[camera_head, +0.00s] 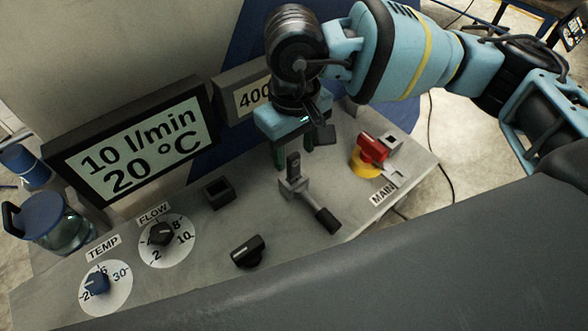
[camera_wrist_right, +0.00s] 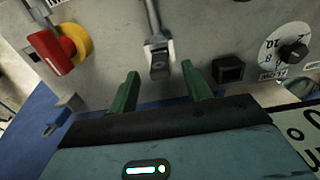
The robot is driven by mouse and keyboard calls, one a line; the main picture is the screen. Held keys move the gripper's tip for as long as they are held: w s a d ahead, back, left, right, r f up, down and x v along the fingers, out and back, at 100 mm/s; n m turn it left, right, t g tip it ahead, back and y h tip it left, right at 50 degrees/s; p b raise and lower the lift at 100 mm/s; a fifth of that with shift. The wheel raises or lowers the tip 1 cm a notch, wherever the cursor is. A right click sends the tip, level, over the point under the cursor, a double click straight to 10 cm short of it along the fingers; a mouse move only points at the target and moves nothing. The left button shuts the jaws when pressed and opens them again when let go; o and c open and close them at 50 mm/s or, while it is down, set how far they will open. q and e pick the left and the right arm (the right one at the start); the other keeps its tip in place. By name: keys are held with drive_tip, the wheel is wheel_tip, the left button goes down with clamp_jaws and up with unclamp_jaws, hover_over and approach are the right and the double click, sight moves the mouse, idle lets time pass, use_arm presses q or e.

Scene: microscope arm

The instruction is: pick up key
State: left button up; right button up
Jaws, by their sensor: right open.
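My right gripper (camera_head: 296,150) hangs over the panel just behind this grey end. Its green fingers (camera_wrist_right: 160,72) are open, one on either side of the grey end, with nothing held between them. I cannot tell whether they touch it. My left gripper is not in view.
The sloping panel (camera_head: 200,245) carries a red switch on yellow (camera_head: 371,152), a black square socket (camera_head: 218,192), a black knob (camera_head: 248,252), and the flow (camera_head: 161,233) and temp (camera_head: 97,283) dials. A display (camera_head: 133,146) stands behind. A jar (camera_head: 50,222) is at left.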

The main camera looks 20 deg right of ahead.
sight(294, 175)
drive_tip(key=shift+w+f, duration=0.1)
drive_tip(key=shift+f, duration=0.15)
wheel_tip(294, 175, down, 4)
drive_tip(key=shift+w+f+p, duration=0.1)
drive_tip(key=shift+p, duration=0.4)
drive_tip(key=shift+f, duration=0.3)
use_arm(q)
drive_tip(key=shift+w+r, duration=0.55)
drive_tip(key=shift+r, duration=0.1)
use_arm(e)
clamp_jaws()
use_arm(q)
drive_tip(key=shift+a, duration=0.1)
